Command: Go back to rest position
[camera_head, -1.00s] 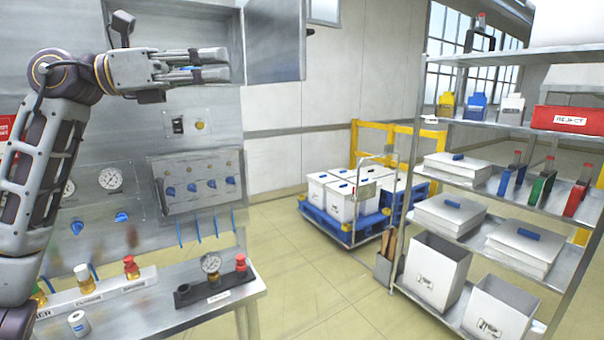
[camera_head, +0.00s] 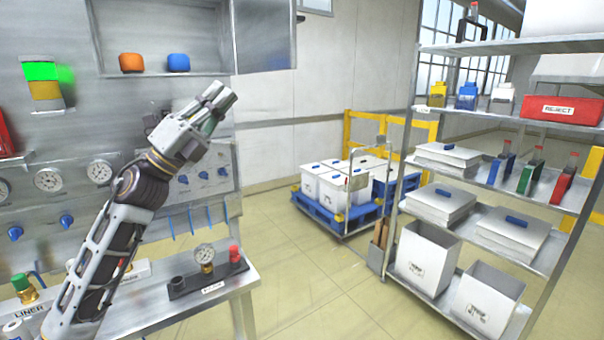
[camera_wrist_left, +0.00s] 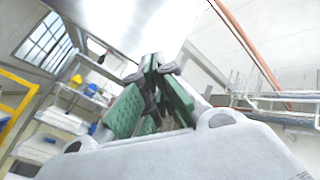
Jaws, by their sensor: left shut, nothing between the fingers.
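My left gripper (camera_head: 222,98) is raised in front of the steel panel in the head view, pointing up and to the right. Its fingers are together with nothing held. In the left wrist view its green-padded fingers (camera_wrist_left: 152,98) point upward toward a bright ceiling area, touching no object. My left arm rises from the lower left of the head view, in front of the workbench. My right gripper is in neither view.
An orange block (camera_head: 131,62) and a blue block (camera_head: 178,62) sit in the open wall cabinet (camera_head: 205,68). A workbench (camera_head: 150,310) holds fittings and a gauge. A shelf rack (camera_head: 455,130) stands right. A blue pallet (camera_head: 338,218) carries white boxes. The floor (camera_head: 300,275) between is clear.

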